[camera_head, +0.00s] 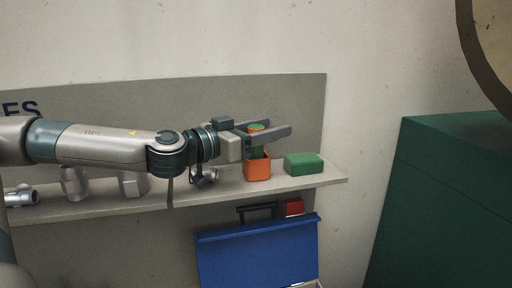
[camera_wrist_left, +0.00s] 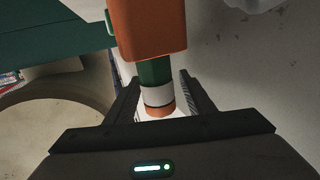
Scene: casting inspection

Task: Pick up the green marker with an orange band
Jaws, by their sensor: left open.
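The green marker with an orange band (camera_head: 256,128) stands upright in an orange cup (camera_head: 257,168) on the shelf. In the left wrist view the marker (camera_wrist_left: 156,90) shows a green body, a white section and an orange end, coming out of the orange cup (camera_wrist_left: 150,30). My left gripper (camera_head: 276,129) is open at the marker's upper part, above the cup. In the left wrist view its two fingers (camera_wrist_left: 159,80) lie on either side of the marker, with a gap visible. The near finger hides part of the marker in the head view. My right gripper is not in view.
A green block (camera_head: 304,163) sits just right of the cup on the shelf (camera_head: 325,178). Several grey metal parts (camera_head: 133,184) stand to the left, beneath my arm. A blue case (camera_head: 258,255) and a red item (camera_head: 294,207) are below. A dark green cabinet (camera_head: 445,200) stands right.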

